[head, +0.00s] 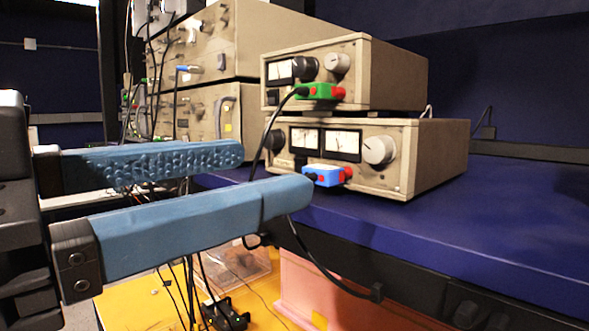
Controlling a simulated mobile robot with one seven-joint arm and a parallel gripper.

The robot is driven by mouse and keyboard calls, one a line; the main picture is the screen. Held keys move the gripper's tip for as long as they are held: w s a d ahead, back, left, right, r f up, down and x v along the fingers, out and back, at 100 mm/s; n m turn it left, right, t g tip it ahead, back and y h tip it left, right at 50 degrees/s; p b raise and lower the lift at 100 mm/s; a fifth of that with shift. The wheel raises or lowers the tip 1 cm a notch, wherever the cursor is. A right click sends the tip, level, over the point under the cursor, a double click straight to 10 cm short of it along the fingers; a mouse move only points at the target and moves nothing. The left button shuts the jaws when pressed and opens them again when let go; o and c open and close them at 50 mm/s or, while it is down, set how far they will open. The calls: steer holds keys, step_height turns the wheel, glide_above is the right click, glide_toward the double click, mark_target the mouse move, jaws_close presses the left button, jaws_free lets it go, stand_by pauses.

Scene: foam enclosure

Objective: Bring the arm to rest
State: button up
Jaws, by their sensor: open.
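My gripper (276,172) reaches in from the left edge of the head view. Its two blue fingers are spread apart with nothing between them. The fingertips are in front of the stacked beige instruments, and I see no contact with them. The lower instrument (437,150) has two meters, a knob and a blue plug. The upper instrument (395,75) has a green plug with a black cable. The rest of my arm is mostly out of view.
The instruments stand on a dark blue bench top (480,225), clear at right. Larger beige units (270,40) stand behind. Black cables hang over the bench's front edge. Below are a yellow surface (150,305) and a pink block (330,300).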

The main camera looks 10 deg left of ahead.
steer(key=w+d+n+t+y+b, duration=0.2)
steer(key=w+d+n+t+y, duration=0.15)
steer(key=w+n+t, duration=0.4)
steer(key=shift+s+d+r+n+t+y+b, duration=0.2)
steer(key=shift+s+d+n+t+y, duration=0.15)
steer(key=shift+s+d+t+y, duration=0.6)
steer(key=shift+s+d+r+n+t+y+b, duration=0.2)
steer(key=shift+s+d+n+t+y, duration=0.4)
steer(key=shift+y, duration=0.75)
steer(key=shift+s+d+r+n+t+y+b, duration=0.1)
steer(key=shift+s+d+r+t+y+b, duration=0.15)
steer(key=shift+d+t+y, duration=0.6)
steer(key=shift+a+f+y, duration=0.1)
steer(key=shift+a+y, duration=0.2)
